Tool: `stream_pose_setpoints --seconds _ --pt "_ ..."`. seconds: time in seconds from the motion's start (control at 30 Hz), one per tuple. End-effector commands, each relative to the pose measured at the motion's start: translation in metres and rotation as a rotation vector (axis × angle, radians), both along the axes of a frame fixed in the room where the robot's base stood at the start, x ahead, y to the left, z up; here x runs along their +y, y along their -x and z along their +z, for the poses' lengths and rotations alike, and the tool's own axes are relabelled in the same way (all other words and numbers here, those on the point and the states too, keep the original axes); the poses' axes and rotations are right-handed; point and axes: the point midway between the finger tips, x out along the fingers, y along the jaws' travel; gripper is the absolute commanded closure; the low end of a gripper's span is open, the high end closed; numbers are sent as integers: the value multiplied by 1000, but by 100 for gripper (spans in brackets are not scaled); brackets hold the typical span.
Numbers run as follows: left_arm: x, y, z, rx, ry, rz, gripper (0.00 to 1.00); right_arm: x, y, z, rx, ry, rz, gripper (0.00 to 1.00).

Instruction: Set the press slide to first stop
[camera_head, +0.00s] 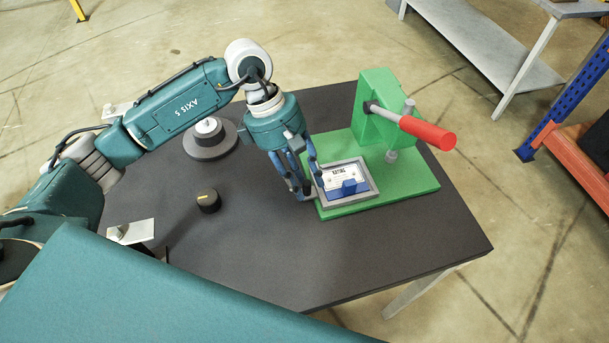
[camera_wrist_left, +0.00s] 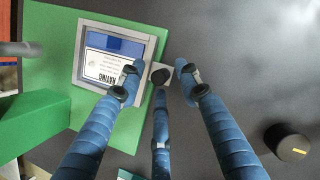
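The green press (camera_head: 378,105) with a red lever grip (camera_head: 428,132) stands on a green base plate on the dark table. Its slide is a grey-framed tray (camera_head: 345,203) holding a white label plate and a blue block (camera_head: 349,187). In the left wrist view the slide (camera_wrist_left: 82,52) has a small grey knob (camera_wrist_left: 152,68) on its near edge. My left gripper (camera_head: 308,186) is at that edge, pointing down. Its blue fingers (camera_wrist_left: 160,75) are spread around the knob, with a gap on the right side. I cannot tell whether any finger touches it. My right gripper is not visible.
A black knob with a yellow mark (camera_head: 208,201) and a round grey dial (camera_head: 209,137) sit on the table (camera_head: 270,250) to the left. The table's front right is clear. A metal bench (camera_head: 480,55) and blue shelving (camera_head: 565,108) stand beyond.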

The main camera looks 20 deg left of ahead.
Motion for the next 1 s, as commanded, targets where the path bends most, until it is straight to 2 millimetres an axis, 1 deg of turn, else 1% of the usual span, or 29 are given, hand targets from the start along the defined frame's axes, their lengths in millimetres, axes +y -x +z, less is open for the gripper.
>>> stream_pose_setpoints --seconds 0.1,0.3,0.33,0.4,0.5,0.67,0.77,0.87,1.0 --pt "-1 0 -3 -2 0 1 66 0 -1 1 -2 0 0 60" --pt "-2 0 -4 -2 0 1 66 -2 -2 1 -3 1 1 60" --pt "-2 0 -4 -2 0 1 68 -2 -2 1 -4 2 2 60" --pt "-1 0 -4 -2 0 1 82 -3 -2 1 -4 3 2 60" --pt "-2 0 -4 -1 0 0 100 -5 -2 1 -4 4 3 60" --pt "-2 1 -4 1 1 -1 100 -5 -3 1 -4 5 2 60" --pt "-7 -3 -5 1 4 -2 100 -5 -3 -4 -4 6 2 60" --pt "-24 -13 -8 -1 8 -4 100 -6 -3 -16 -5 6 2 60" --pt "-53 -32 -8 -4 10 -5 100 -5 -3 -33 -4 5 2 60"
